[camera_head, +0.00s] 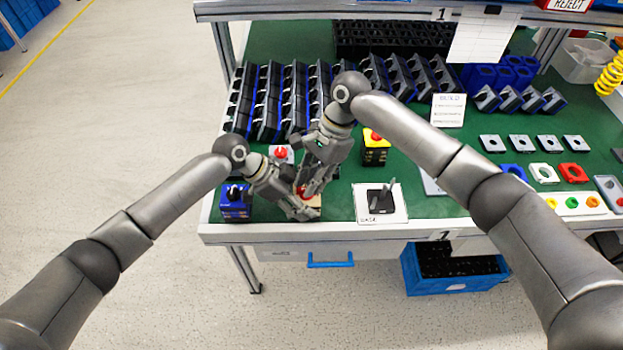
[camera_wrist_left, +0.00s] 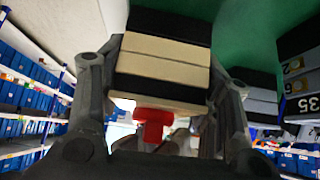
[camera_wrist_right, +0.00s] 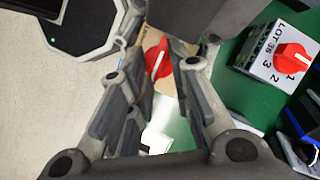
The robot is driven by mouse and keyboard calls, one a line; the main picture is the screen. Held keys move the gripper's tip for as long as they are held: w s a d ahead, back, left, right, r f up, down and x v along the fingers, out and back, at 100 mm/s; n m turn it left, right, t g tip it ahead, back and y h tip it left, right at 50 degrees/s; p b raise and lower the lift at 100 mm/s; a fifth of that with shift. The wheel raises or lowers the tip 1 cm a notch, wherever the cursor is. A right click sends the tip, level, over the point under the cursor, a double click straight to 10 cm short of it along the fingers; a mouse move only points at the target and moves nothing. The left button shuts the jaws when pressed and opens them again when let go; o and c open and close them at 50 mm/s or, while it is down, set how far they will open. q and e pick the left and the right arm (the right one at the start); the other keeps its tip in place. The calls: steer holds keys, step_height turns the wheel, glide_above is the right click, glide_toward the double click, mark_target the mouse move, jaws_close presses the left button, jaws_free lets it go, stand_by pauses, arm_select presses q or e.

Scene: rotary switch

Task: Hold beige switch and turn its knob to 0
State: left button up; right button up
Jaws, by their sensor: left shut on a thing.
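The beige switch (camera_head: 314,201) with a red knob (camera_head: 303,191) is at the front edge of the green bench, mostly hidden by my grippers. My left gripper (camera_head: 302,212) is shut on its body. The left wrist view shows the beige and black body (camera_wrist_left: 163,65) between the fingers, with the red knob (camera_wrist_left: 152,122) below it. My right gripper (camera_head: 312,188) is over the knob from above. In the right wrist view its fingers (camera_wrist_right: 160,95) are apart, with the red knob (camera_wrist_right: 157,58) in line between them; contact cannot be told.
A blue switch (camera_head: 236,204) stands to the left. A white switch (camera_head: 281,155) and a yellow switch (camera_head: 376,149), both red-knobbed, stand behind. A black base on a white plate (camera_head: 397,215) lies to the right. Racks of black parts (camera_head: 292,90) fill the back.

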steer(key=shift+f, duration=0.2)
steer(key=shift+c, duration=0.2)
steer(key=shift+s, duration=0.1)
jaws_close()
steer(key=shift+a+f, duration=0.1)
steer(key=shift+f, duration=0.05)
stand_by(0.6)
steer(key=shift+o, duration=0.2)
jaws_free()
steer(key=shift+s, duration=0.1)
steer(key=shift+s+v, duration=0.15)
steer(key=shift+v, duration=1.15)
steer(key=shift+s+v, duration=0.15)
steer(key=shift+v, duration=1.2)
steer(key=s+v, duration=0.1)
steer(key=v, duration=0.8)
steer(key=shift+s+d, duration=0.3)
steer(key=shift+d, duration=0.05)
